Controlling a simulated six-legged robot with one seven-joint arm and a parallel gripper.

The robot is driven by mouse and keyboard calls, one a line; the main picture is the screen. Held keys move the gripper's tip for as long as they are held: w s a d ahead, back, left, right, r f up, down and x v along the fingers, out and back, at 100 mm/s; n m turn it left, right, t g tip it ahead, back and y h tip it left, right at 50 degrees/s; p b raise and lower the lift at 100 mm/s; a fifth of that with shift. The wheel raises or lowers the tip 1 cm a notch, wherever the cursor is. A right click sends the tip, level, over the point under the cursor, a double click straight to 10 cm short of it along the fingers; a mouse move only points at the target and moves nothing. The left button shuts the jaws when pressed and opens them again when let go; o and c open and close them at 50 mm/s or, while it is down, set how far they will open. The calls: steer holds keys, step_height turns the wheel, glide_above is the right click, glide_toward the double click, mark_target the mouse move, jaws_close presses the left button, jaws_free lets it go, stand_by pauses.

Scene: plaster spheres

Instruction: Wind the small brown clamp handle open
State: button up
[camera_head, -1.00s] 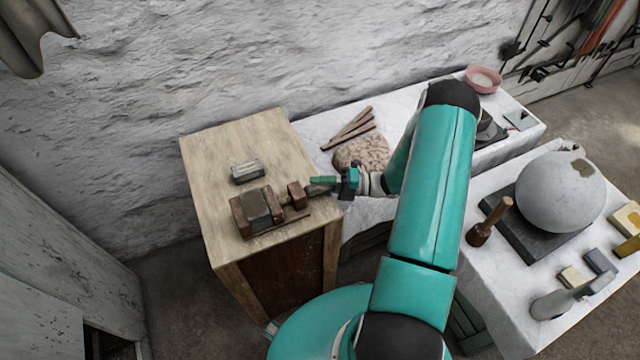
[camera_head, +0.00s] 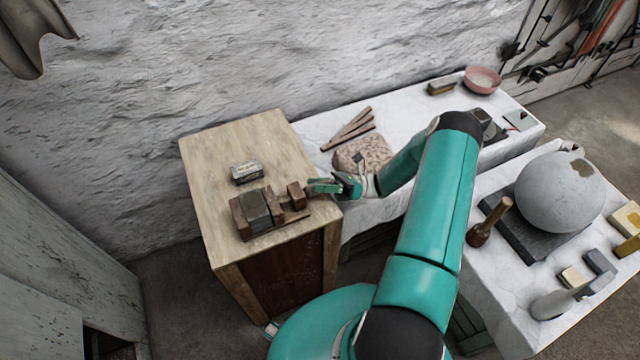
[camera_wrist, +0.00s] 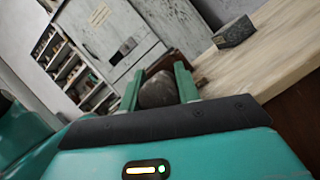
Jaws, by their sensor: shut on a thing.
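The brown wooden clamp (camera_head: 243,222) lies on the wooden cabinet top, with a dark grey block (camera_head: 256,208) between its jaws. Its right-hand wooden piece (camera_head: 297,194) stands apart from the block, beside my gripper (camera_head: 314,187). In the wrist view, the green fingers of my gripper (camera_wrist: 158,78) close around a rounded grey-brown clamp handle (camera_wrist: 158,93). My fingers hide the handle in the head view.
A small labelled block (camera_head: 246,171) lies behind the clamp on the cabinet top (camera_head: 205,155). A speckled slab (camera_head: 365,152) and wooden sticks (camera_head: 350,125) lie on the white-covered bench to the right. A large plaster sphere (camera_head: 555,190) stands far right.

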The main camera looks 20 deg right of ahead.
steer(key=shift+s+n+g+y, duration=0.1)
steer(key=shift+n+g+y, duration=0.1)
steer(key=shift+n+g, duration=0.9)
steer(key=shift+n+g+y, duration=0.2)
steer(key=shift+n+g, duration=0.2)
steer(key=shift+n, duration=1.3)
steer(key=o, duration=0.7)
steer(key=shift+d+f, duration=0.2)
steer(key=shift+d, duration=0.3)
steer(key=d+f, duration=0.1)
steer(key=d, duration=1.4)
steer(key=shift+s+d+f, duration=0.25)
steer(key=shift+s+d, duration=0.1)
steer(key=shift+s, duration=0.05)
